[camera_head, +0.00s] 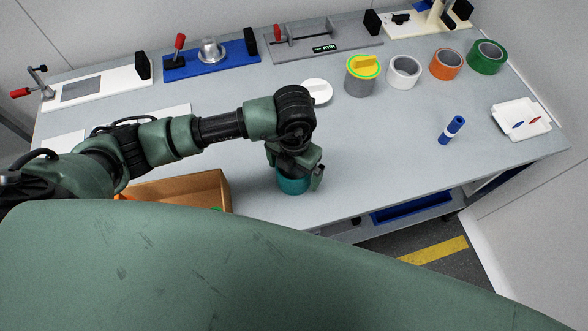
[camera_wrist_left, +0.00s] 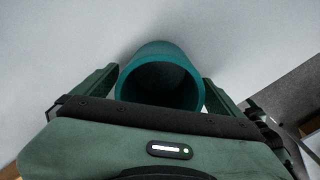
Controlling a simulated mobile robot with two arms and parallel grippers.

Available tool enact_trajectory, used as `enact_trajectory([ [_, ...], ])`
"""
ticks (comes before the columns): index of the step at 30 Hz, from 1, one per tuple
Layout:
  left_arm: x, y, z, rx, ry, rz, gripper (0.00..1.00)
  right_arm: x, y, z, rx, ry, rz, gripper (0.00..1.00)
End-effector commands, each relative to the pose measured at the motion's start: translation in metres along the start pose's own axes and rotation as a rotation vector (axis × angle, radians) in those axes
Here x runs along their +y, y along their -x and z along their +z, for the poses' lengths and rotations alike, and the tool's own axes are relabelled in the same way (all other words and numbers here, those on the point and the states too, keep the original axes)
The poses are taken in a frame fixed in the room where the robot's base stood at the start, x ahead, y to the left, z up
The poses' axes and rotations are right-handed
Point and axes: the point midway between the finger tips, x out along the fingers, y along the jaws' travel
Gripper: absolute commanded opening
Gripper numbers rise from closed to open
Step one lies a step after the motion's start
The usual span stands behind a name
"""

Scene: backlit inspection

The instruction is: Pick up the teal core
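The teal core is an upright hollow cylinder (camera_head: 291,184) on the grey table near its front edge. In the left wrist view the teal core (camera_wrist_left: 160,62) shows its open round end between two green fingers. My left gripper (camera_head: 295,168) is over the core, with one finger on each side of it. The left gripper (camera_wrist_left: 160,75) looks open, with thin gaps beside the core; contact at the fingertips is hard to make out. In the head view the gripper hides the core's upper part. My right gripper is not in view.
A brown box (camera_head: 222,190) stands left of the core. A grey cylinder with a yellow top (camera_head: 362,76), white (camera_head: 404,72), orange (camera_head: 446,64) and green (camera_head: 487,57) rings stand behind. A blue marker-like piece (camera_head: 452,129) is right. The table between is clear.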

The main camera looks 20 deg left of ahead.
Motion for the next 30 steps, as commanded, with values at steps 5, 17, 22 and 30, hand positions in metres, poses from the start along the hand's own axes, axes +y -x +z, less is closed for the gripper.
enact_trajectory([
  [5, 0.000, 0.000, 0.000, 0.000, 0.000, 0.000, 0.47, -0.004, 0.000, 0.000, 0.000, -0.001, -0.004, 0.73],
  [17, 0.000, 0.006, 0.001, -0.002, 0.000, -0.001, 0.34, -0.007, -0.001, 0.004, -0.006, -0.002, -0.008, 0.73],
  [22, 0.000, 0.024, 0.002, -0.005, 0.000, -0.001, 0.34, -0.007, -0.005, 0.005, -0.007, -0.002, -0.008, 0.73],
  [30, 0.000, 0.093, 0.002, -0.011, -0.003, 0.000, 0.34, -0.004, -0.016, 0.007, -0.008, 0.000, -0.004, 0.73],
])
